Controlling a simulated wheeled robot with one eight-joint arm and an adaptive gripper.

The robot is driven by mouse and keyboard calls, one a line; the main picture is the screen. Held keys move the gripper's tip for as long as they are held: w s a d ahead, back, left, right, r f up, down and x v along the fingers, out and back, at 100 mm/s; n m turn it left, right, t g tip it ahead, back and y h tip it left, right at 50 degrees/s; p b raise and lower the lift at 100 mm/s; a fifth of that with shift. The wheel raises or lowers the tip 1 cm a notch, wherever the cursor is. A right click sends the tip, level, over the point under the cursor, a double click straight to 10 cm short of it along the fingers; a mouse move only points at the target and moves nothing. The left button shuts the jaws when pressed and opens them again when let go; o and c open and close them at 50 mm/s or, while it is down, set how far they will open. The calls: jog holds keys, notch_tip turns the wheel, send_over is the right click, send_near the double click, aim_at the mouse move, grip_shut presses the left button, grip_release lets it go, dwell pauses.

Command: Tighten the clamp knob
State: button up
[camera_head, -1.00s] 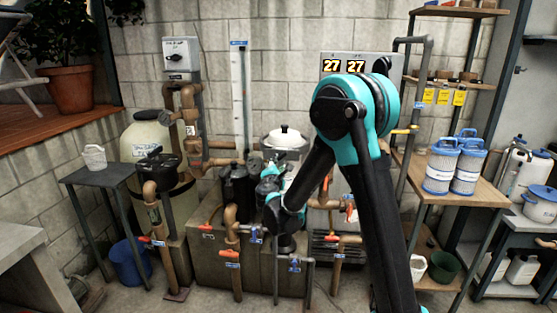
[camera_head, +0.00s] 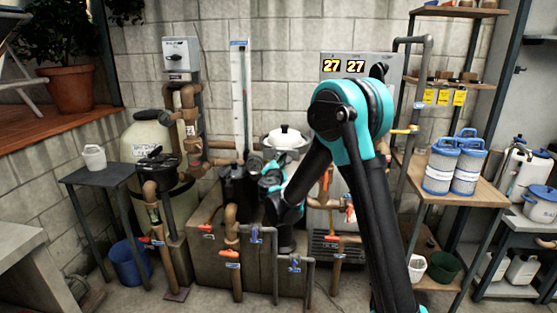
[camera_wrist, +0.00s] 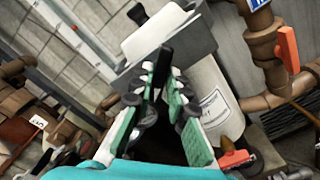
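A white domed lid with a small black knob (camera_head: 284,128) tops a pale canister behind my gripper. In the wrist view this black knob (camera_wrist: 137,14) stands above the white lid (camera_wrist: 155,35), beyond the fingertips. I cannot tell whether it is the clamp knob. My gripper (camera_wrist: 165,75) has green-padded fingers spread apart, with a dark gap between them. A black upright piece shows between the fingertips; I cannot tell whether they touch it. In the head view my gripper (camera_head: 270,178) is low in front of the canister, beside dark pump housings (camera_head: 239,182), partly hidden by my arm.
Brown pipes with orange valve handles (camera_head: 232,253) and blue valves (camera_head: 256,234) crowd the area around my gripper. A display box (camera_head: 357,66) reads 27 and 27. A small table (camera_head: 100,174) stands left.

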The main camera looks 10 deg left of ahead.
grip_shut()
jog(key=m, duration=2.6)
jog(key=shift+m, duration=0.4)
